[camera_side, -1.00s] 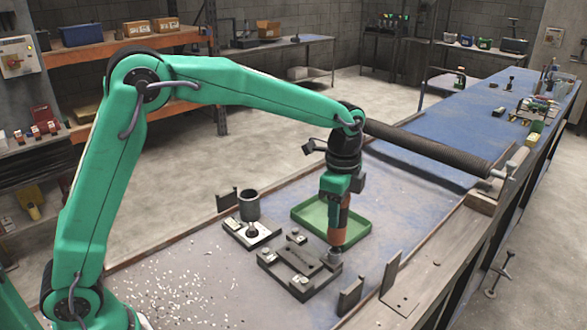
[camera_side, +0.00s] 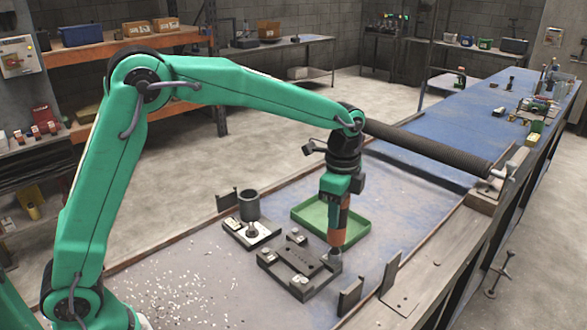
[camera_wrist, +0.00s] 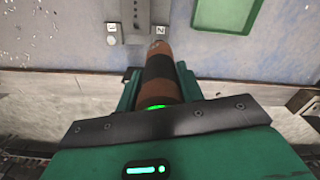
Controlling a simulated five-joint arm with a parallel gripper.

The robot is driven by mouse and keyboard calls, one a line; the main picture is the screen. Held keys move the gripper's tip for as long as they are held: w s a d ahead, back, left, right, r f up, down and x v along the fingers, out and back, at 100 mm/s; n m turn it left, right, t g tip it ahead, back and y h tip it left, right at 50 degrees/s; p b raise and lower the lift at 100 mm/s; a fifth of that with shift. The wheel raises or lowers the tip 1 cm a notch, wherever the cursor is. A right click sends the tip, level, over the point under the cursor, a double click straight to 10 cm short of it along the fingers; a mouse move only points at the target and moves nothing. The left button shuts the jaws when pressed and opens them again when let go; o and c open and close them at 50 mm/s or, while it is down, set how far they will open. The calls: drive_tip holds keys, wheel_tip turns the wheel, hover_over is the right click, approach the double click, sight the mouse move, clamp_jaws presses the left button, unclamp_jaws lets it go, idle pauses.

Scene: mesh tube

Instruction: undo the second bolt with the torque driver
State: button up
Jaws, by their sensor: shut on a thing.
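The torque driver (camera_side: 338,225), orange-brown with a dark band, stands nearly upright in my gripper (camera_side: 337,190), which is shut on it. In the wrist view the driver (camera_wrist: 158,75) points away from my gripper (camera_wrist: 158,92). Its lower end is at the right corner of a dark rectangular fixture (camera_side: 283,270). In the wrist view that end is beside the tag marked 2 (camera_wrist: 160,30). The bolt there is hidden by the driver, and I cannot tell whether the driver is seated on it. Other light tags and small bolt-like pieces sit at the fixture's other corners.
A green tray (camera_side: 312,212) lies just behind the driver. A grey cup (camera_side: 249,204) and a small plate with a knobbed part (camera_side: 252,231) stand left of it. Upright brackets (camera_side: 350,297) stand at the front right. A long dark roller (camera_side: 425,147) spans behind.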

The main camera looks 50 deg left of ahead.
drive_tip(key=shift+f, duration=0.5)
idle(1.4)
drive_tip(key=shift+r, duration=0.2)
idle(0.5)
